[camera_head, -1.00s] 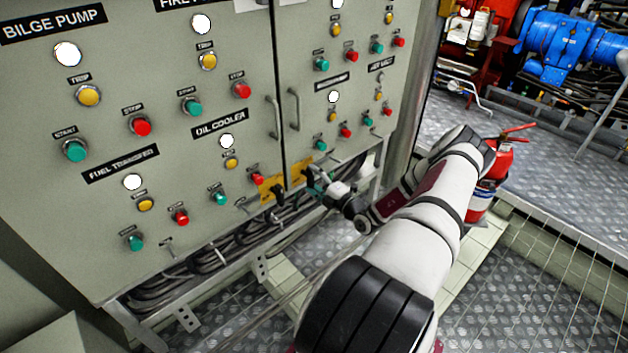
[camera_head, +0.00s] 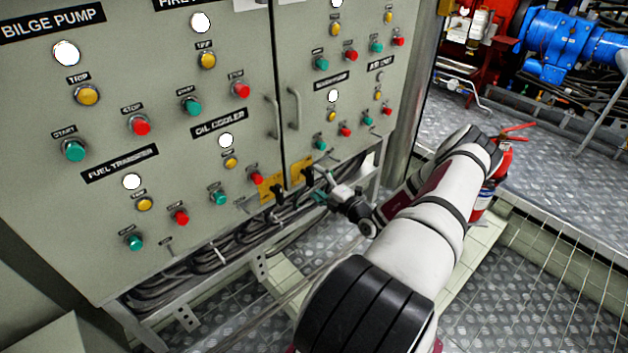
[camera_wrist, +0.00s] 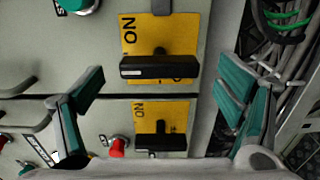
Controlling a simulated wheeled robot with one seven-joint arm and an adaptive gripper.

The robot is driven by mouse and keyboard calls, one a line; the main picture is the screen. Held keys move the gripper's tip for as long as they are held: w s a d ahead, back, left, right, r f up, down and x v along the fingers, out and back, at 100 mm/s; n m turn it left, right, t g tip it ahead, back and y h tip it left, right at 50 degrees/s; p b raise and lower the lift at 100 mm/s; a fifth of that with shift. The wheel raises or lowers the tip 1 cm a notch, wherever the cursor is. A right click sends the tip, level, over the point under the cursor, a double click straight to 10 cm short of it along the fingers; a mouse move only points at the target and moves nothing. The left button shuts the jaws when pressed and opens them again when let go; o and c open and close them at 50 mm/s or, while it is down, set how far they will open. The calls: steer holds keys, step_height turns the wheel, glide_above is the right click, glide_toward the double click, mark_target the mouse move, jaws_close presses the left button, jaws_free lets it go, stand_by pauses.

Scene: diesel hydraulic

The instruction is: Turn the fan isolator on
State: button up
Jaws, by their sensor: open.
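Two yellow isolator plates with black handles sit low on the grey cabinet, one on each side of the door seam. In the head view they are the left plate (camera_head: 265,190) and the right plate (camera_head: 297,177). In the wrist view the right plate (camera_wrist: 185,30) is nearer, with its black handle (camera_wrist: 160,67) lying across the picture; the left plate (camera_wrist: 145,108) is below, its handle (camera_wrist: 160,142) parallel. Both read "ON", turned sideways. No fan name is readable. My gripper (camera_head: 325,188) is open and empty, its green-padded fingers (camera_wrist: 162,92) spread wide on either side of the plates, apparently not touching the handles.
A red button (camera_wrist: 118,147) and a green button (camera_wrist: 78,5) sit near the plates. Cables (camera_head: 225,245) run under the cabinet. A red fire extinguisher (camera_head: 485,190) stands beside my arm. Door handles (camera_head: 293,108) stick out above the plates.

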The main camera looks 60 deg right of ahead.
steer(key=v, duration=1)
steer(key=p+v, duration=0.1)
steer(key=v, duration=0.7)
steer(key=shift+w+a+r, duration=0.1)
steer(key=shift+w, duration=0.05)
stand_by(0.6)
